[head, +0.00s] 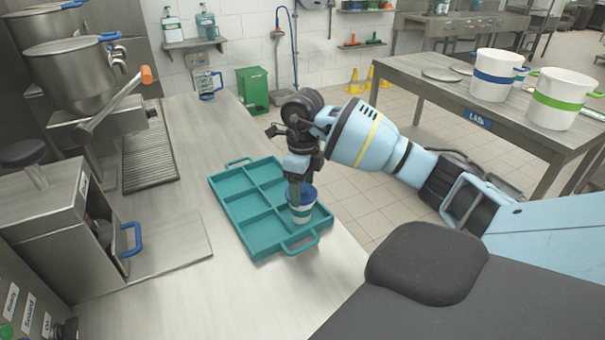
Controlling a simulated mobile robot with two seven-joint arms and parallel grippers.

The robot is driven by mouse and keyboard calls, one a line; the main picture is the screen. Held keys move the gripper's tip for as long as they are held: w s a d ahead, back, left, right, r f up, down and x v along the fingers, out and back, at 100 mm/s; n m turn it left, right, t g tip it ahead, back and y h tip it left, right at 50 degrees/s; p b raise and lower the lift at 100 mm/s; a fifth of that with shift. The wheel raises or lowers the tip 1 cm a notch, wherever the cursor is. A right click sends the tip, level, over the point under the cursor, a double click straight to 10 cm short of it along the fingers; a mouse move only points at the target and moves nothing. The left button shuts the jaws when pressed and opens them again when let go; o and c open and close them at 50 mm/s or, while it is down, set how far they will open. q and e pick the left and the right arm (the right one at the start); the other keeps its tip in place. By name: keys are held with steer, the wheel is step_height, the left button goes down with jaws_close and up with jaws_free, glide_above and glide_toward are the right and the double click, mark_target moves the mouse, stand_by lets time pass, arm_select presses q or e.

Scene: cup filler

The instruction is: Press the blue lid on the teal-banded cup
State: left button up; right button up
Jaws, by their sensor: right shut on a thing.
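My left gripper is out of view.
The other tray compartments look empty. A steel dispenser (75,85) with a orange-tipped lever and a drip grate (148,155) stand at left. A steel box with a blue handle (131,240) is at front left. A clear jug (207,84) stands at the counter's far end.

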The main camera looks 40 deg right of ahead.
steer(key=shift+f, duration=0.2)
steer(key=o, duration=1)
step_height(320, 180, up, 8)
steer(key=shift+f, duration=0.1)
stand_by(0.6)
